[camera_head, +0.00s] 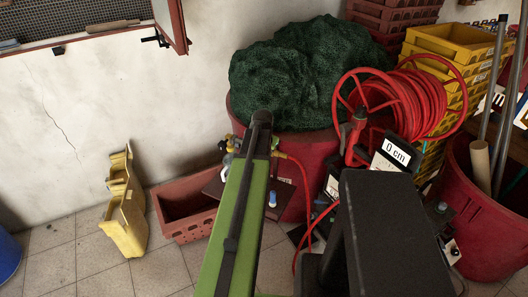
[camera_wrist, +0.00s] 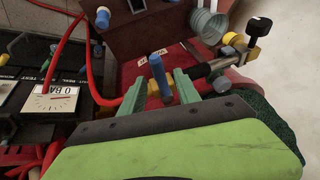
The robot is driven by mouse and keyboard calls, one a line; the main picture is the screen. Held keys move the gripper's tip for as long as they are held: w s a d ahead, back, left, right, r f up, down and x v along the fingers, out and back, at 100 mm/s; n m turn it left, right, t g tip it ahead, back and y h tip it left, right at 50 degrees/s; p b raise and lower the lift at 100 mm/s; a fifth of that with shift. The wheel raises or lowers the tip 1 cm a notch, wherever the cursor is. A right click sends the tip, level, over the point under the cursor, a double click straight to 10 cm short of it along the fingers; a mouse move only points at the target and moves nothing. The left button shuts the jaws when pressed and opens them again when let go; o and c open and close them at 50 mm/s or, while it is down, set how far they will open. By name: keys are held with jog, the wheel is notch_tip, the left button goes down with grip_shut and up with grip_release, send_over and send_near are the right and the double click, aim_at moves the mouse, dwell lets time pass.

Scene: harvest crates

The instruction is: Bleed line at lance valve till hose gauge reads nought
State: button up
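In the wrist view, my gripper (camera_wrist: 160,82) has its two green fingers apart, with a blue lever (camera_wrist: 158,68) standing in the gap. The lever rises from a yellow fitting (camera_wrist: 166,97) joined to the red hose (camera_wrist: 98,85). Gaps show beside the lever; I cannot tell whether either finger touches it. A metal tube with a black knob (camera_wrist: 259,26) runs up to the right. In the head view my arm hides the fingers.
A red hose reel (camera_head: 411,103) stands right of a red tub (camera_head: 300,190) heaped with dark green netting (camera_head: 300,70). A brick-red crate (camera_head: 187,223) and yellow bins (camera_head: 126,215) lie left. Stacked yellow crates (camera_head: 445,42) stand at the back right. Floor is clear at front left.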

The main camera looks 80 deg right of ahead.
jog(key=p+v, duration=1.3)
jog(key=v, duration=0.3)
